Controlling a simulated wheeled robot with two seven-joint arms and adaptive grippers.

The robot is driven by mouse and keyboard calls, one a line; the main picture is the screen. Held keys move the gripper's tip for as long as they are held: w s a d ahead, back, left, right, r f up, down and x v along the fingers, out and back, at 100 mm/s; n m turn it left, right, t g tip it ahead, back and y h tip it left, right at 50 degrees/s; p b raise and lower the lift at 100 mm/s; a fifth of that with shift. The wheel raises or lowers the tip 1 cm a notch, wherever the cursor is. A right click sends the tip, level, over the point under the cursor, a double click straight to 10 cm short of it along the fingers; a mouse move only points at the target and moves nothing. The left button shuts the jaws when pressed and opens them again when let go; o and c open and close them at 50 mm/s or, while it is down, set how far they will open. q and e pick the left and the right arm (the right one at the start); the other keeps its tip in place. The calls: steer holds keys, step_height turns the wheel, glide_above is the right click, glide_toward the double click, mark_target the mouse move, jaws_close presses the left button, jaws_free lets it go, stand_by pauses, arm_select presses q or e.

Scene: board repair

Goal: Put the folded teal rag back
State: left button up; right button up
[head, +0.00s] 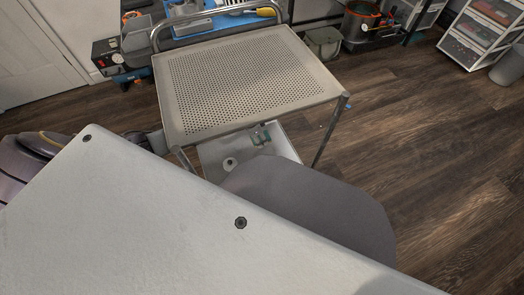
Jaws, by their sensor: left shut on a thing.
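A metal cart (245,75) with a perforated top stands ahead. My left arm comes in from the left and passes partly out of sight behind the white surface and the cart. My left gripper (260,132) shows small and partly hidden just below the front edge of the cart's top, over the lower shelf (212,152). It is shut, with a small teal bit, seemingly the folded teal rag (267,137), at its fingers. The rag's full shape is hidden, and I cannot tell whether it touches the shelf. My right gripper is not in view.
A grey rounded chair-like shape (310,205) and a large white surface (150,230) fill the foreground. A blue bench (215,24) with tools is behind the cart.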

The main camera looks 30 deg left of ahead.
arm_select(q)
steer(key=shift+f, duration=0.1)
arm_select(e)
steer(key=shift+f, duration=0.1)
arm_select(q)
steer(key=b, duration=0.4)
glide_above(261, 150)
steer(key=shift+s+a+f, duration=0.1)
steer(key=shift+s+f, duration=0.1)
steer(key=shift+f, duration=1.3)
steer(key=shift+s+a+f, duration=0.1)
steer(key=shift+s+f, duration=0.1)
steer(key=shift+f, duration=1.3)
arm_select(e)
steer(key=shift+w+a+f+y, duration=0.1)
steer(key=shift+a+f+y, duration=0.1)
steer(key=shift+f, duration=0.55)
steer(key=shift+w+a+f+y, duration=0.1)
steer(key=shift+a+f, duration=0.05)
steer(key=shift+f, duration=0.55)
arm_select(q)
steer(key=shift+f+b, duration=0.6)
steer(key=shift+f, duration=1.3)
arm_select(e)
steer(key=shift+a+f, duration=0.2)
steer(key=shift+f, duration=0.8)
